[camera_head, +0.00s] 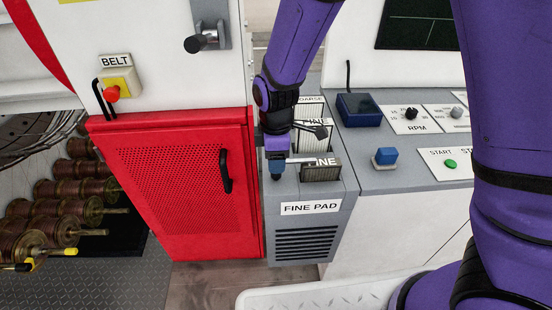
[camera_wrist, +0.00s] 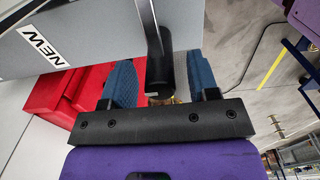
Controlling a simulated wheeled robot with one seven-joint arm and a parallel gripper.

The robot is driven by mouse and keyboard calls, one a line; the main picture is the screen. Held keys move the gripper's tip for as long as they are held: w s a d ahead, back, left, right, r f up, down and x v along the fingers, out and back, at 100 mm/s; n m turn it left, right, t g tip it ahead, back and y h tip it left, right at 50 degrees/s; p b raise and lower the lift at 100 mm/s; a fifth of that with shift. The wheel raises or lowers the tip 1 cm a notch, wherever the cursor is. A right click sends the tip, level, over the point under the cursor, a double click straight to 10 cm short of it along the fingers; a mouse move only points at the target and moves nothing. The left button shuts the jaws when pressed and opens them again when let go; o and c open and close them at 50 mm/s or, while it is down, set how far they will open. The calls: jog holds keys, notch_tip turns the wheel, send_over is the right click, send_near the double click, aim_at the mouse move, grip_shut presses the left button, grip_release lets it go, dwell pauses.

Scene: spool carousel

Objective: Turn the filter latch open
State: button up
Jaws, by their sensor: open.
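My gripper (camera_head: 277,170) is at the grey filter housing (camera_head: 305,238) marked FINE PAD, beside its upper left edge. In the wrist view my gripper (camera_wrist: 163,78) is open, with one blue finger on each side of a black knob (camera_wrist: 160,72). Small gaps show between the knob and both fingers. In the head view a thin pale bar (camera_head: 303,160) reaches right from my gripper, and the knob is mostly hidden there.
A red perforated cabinet door (camera_head: 178,190) with a black handle (camera_head: 225,172) stands just left of my gripper. A console with a blue knob (camera_head: 386,156) and green START button (camera_head: 450,163) lies to the right.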

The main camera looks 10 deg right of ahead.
jog(key=shift+f, duration=0.5)
grip_shut()
